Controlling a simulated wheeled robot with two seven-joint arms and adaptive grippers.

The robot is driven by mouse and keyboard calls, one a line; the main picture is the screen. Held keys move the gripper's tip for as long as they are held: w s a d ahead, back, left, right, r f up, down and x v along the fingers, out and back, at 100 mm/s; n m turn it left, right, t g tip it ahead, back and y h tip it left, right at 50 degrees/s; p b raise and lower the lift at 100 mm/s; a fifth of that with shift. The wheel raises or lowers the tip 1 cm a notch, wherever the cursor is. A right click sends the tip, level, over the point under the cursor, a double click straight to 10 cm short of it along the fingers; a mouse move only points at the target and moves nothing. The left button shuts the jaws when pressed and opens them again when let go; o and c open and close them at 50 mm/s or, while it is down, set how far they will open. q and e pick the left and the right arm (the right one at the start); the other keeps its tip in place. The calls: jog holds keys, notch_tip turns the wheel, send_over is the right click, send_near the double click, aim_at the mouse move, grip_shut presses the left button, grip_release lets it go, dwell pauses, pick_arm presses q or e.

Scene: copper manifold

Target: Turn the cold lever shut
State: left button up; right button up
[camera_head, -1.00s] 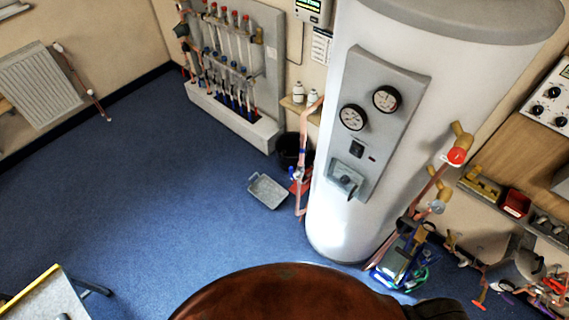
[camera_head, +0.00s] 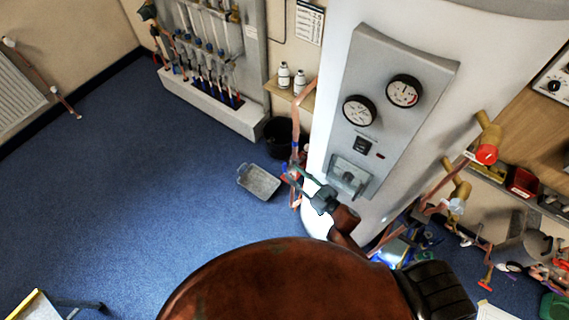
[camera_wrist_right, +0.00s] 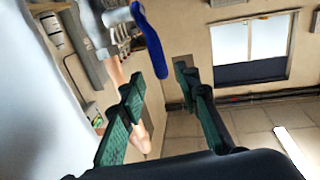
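The cold lever (camera_wrist_right: 150,40) is a long blue handle on the pipework in the right wrist view, just beyond the fingertips. In the head view only a small blue bit (camera_head: 284,168) shows on the copper pipe (camera_head: 300,120) left of the white cylinder. My right gripper (camera_head: 294,177) is beside that pipe and hides much of the valve. In the wrist view the right gripper (camera_wrist_right: 163,82) has its green-padded fingers wide apart with nothing clamped between them. My left gripper is not in view.
The white cylinder (camera_head: 330,85) with a gauge panel (camera_head: 385,110) stands close on the right. A grey tray (camera_head: 258,182) and black bucket (camera_head: 280,135) are on the floor nearby. A red-handled valve (camera_head: 486,154) is farther right. Blue floor (camera_head: 150,190) at left is open.

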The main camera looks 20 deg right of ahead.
aim_at(285, 166)
jog(key=x, duration=0.6)
grip_shut()
dwell(0.3)
dwell(0.4)
